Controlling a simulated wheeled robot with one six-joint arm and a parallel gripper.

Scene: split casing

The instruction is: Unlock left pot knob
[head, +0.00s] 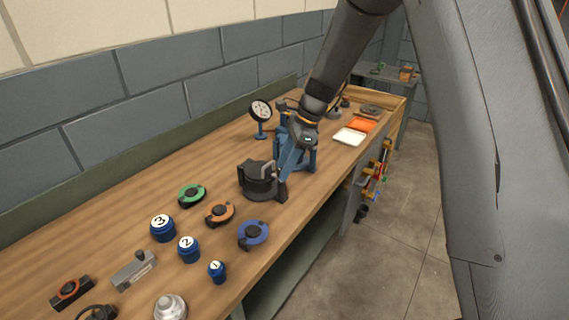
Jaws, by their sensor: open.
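A dark round pot-like casing (255,183) stands upright on the wooden bench, near the middle of the head view. A grey upright piece shows at its right side; I cannot tell whether it is the left knob or another part. My gripper (278,184) is open and points down at the right side of the casing. One dark fingertip is close to the bench beside the casing. I cannot tell whether the fingers touch it. The arm and gripper hide part of the casing's right side and what lies behind it.
Green (192,195), orange (220,213) and blue (253,235) ring-shaped parts lie on the near bench. Blue numbered pots (163,228) stand beside them. A round lamp (261,112) stands behind the casing. White (349,137) and orange (363,125) trays lie further back.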

